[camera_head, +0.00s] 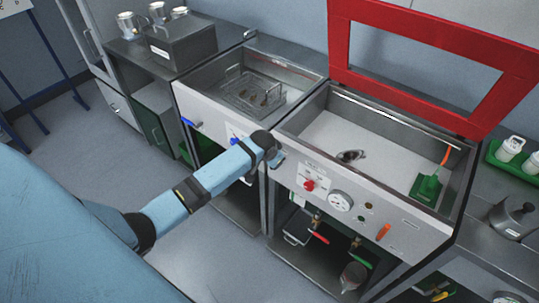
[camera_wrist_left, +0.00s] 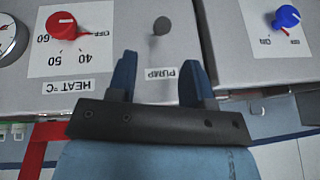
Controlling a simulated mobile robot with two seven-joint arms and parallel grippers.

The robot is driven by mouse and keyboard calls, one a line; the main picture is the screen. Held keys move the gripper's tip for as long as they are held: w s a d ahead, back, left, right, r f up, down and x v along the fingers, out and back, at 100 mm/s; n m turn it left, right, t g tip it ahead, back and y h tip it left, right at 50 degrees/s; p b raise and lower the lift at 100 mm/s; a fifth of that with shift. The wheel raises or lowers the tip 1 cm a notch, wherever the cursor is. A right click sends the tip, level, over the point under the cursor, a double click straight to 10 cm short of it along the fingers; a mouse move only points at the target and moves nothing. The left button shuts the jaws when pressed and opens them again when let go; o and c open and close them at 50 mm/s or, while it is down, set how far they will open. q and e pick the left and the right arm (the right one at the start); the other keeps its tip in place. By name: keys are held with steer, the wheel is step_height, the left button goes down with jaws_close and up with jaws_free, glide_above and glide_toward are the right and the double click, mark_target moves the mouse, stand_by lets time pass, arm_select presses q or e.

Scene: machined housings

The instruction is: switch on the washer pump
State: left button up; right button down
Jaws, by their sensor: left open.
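The washer (camera_head: 412,226) is the right-hand basin unit, with a raised red-framed lid (camera_head: 343,60). In the wrist view, which is upside down, a small grey round control (camera_wrist_left: 161,26) sits on its panel by the PUMP label (camera_wrist_left: 161,73). A red HEAT knob (camera_wrist_left: 62,26) is beside it and also shows in the head view (camera_head: 309,184). My left gripper (camera_wrist_left: 158,60) is open and empty, its fingers pointing at the panel either side of the label. In the head view my left gripper (camera_head: 277,158) hides the grey control. My right gripper is not in view.
A blue ON/OFF knob (camera_wrist_left: 286,17) is on the neighbouring basin unit, which holds a wire basket (camera_head: 256,92). A round gauge (camera_head: 340,201) is right of the red knob. Valves with red (camera_head: 320,237) and green handles are below. Floor space is clear at left.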

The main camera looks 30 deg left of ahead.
arm_select(q)
steer(key=shift+v, duration=2.4)
steer(key=s+d+f+t+h, duration=0.1)
steer(key=s+d+f, duration=0.3)
steer(key=s, duration=0.2)
steer(key=s+d+f+t+h, duration=0.1)
steer(key=s+d+f, duration=0.2)
steer(key=s+d, duration=0.25)
steer(key=s+d+r+t+h, duration=0.1)
steer(key=s+d+t, duration=0.1)
steer(key=s, duration=0.5)
steer(key=s+d+r+t+h, duration=0.1)
steer(key=s+d, duration=0.3)
steer(key=s, duration=0.4)
steer(key=shift+s+t, duration=0.35)
steer(key=shift+t, duration=0.05)
